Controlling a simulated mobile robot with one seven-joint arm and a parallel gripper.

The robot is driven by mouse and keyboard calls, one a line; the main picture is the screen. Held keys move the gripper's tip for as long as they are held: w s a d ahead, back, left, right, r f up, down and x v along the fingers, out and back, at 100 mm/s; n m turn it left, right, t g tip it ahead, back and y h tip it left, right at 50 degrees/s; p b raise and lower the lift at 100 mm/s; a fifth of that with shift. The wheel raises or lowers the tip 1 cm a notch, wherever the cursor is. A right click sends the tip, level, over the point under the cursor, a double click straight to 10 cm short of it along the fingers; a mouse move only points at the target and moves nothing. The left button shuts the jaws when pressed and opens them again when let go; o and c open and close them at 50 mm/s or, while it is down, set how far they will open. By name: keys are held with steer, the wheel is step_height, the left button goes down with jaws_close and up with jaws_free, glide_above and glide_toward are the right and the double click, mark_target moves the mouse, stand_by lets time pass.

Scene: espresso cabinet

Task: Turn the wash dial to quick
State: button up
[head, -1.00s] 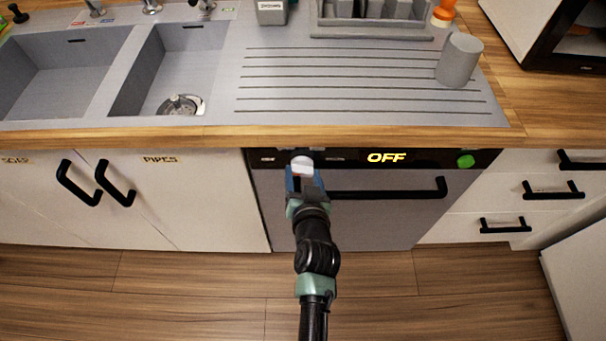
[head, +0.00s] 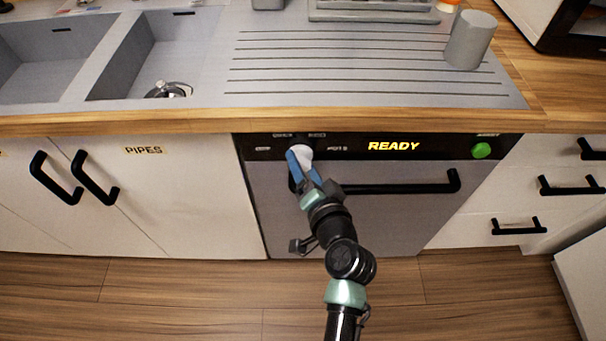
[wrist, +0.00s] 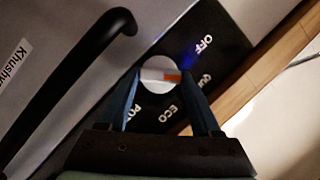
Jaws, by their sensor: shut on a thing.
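The white wash dial (head: 300,150) sits at the left of the dishwasher's black panel (head: 350,148). In the wrist view the dial (wrist: 152,86) has an orange mark on its right side, pointing roughly towards the partly hidden "QUICK" label (wrist: 204,83). "OFF" (wrist: 204,45) is above that, and "ECO" (wrist: 172,113) is below. My gripper (head: 303,159) has its blue fingers shut on the dial's opposite sides; they also show in the wrist view (wrist: 160,80). The display (head: 393,146) reads "READY".
A green button (head: 481,150) is at the panel's right end. A black bar handle (head: 400,187) runs across the dishwasher door below the panel. The wooden counter edge (head: 200,124) overhangs above. Cabinet handles (head: 75,178) stick out at the left.

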steer(key=shift+f+m+y+b, duration=0.15)
steer(key=shift+m+y+b, duration=0.35)
steer(key=shift+m+b, duration=0.7)
steer(key=shift+t, duration=0.3)
steer(key=o, duration=1.4)
steer(key=shift+d, duration=0.1)
steer(key=v, duration=1.3)
